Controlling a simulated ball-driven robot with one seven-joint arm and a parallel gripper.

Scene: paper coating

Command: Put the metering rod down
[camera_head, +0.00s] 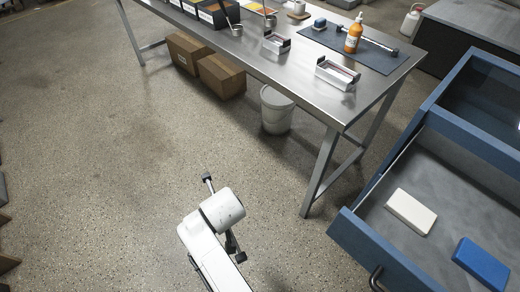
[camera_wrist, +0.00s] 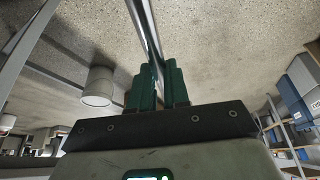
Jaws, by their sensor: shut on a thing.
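The metering rod is a thin metal bar with dark ends. It shows between the jaws in the wrist view (camera_wrist: 147,32), running up and out of the picture's top edge. My gripper (camera_wrist: 156,78), with green fingers, is shut on it. In the head view, the rod's dark ends (camera_head: 208,180) stick out on both sides of my white wrist, over open floor in front of the table. My wrist hides the rod's middle and the fingers there. A similar bar (camera_head: 379,44) lies on the dark mat (camera_head: 398,62) on the steel table (camera_head: 300,90).
Two metal holders (camera_head: 338,75) stand near the table's front edge, with an orange bottle (camera_head: 353,36) on the mat. An open blue drawer (camera_head: 365,240) at right holds a white block (camera_head: 410,211) and a blue block (camera_head: 481,263). A white bucket (camera_head: 277,112) and cardboard boxes (camera_head: 221,77) sit below the table.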

